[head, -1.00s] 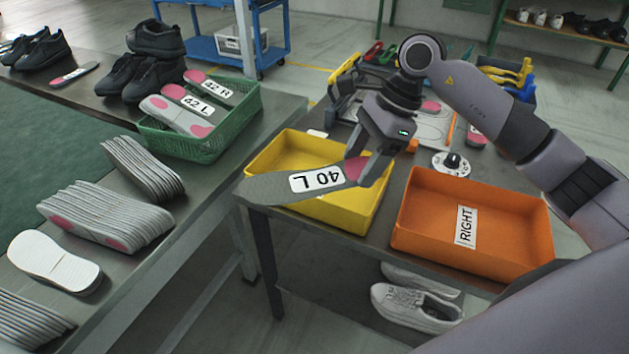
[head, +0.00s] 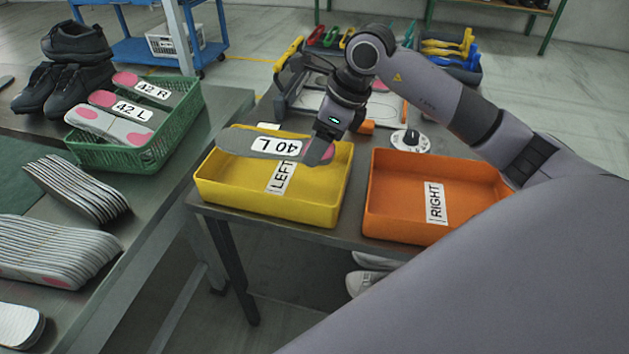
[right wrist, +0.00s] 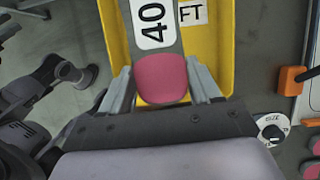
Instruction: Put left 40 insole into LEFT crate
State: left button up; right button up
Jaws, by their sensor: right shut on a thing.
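The left 40 insole (head: 237,142) is grey with a pink heel patch and a white "40 L" label. My right gripper (head: 322,148) is shut on its pink end and holds it over the yellow LEFT crate (head: 325,205). In the right wrist view the insole's pink end (right wrist: 161,78) lies between the two fingers of the gripper (right wrist: 163,90), with the yellow crate (right wrist: 218,50) beneath. The crate's floor that shows is empty.
The orange RIGHT crate (head: 400,205) stands to the right and looks empty. A green basket (head: 180,128) with 42 L and 42 R insoles is on the left table, near stacked grey insoles (head: 45,250). A dial (head: 411,139) sits behind the orange crate.

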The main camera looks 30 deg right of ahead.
aim_at(335, 154)
notch_tip(335, 154, down, 10)
jog(key=shift+f, duration=0.1)
dwell(0.4)
jog(key=shift+b, duration=0.3)
jog(key=o, duration=1)
jog(key=shift+o, duration=0.2)
jog(key=v, duration=1.2)
jog(key=shift+p, duration=0.3)
